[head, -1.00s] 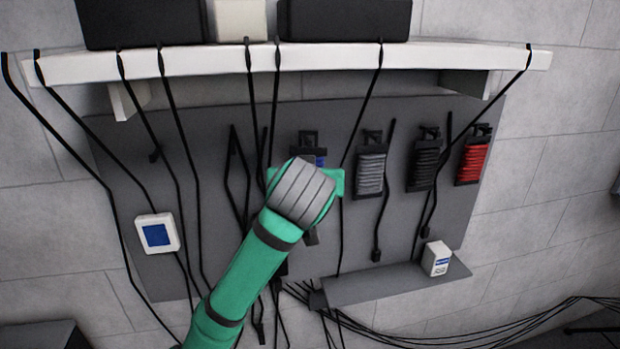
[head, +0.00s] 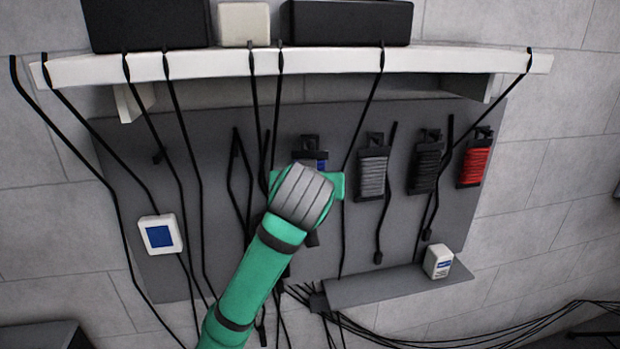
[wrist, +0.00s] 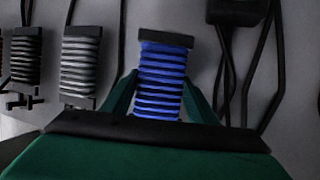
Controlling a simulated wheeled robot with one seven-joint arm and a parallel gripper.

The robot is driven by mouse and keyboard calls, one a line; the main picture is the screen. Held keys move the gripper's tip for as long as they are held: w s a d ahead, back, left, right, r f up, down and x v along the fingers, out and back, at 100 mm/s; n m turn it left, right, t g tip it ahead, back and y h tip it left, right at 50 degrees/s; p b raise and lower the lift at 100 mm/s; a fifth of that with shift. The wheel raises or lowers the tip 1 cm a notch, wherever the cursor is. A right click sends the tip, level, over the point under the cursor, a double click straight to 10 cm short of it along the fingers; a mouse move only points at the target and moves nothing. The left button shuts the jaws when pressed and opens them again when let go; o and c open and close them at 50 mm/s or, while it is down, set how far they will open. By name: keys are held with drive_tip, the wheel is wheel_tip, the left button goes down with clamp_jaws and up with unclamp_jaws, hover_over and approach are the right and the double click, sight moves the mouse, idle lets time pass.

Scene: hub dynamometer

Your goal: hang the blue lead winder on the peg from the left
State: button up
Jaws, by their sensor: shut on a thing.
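The blue lead winder (wrist: 162,80) has blue cord on a black frame and stands between my gripper's two green fingers in the wrist view. My gripper (wrist: 160,102) is shut on it. In the head view my gripper (head: 307,186) is in front of the grey board, and a sliver of the blue winder (head: 320,165) shows above it. A dark peg (head: 309,141) shows right at the winder's upper end. Whether the winder is around the peg or only in front of it, I cannot tell. My wrist hides the winder's lower part.
Grey (head: 373,172), black (head: 426,170) and red (head: 474,165) winders hang in a row to the right. Black leads dangle from the white shelf (head: 300,63), some close beside my gripper. A small white box (head: 438,262) stands on the lower ledge (head: 385,289).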

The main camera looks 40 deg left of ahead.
drive_tip(key=shift+a+f, duration=0.2)
drive_tip(key=shift+a, duration=0.05)
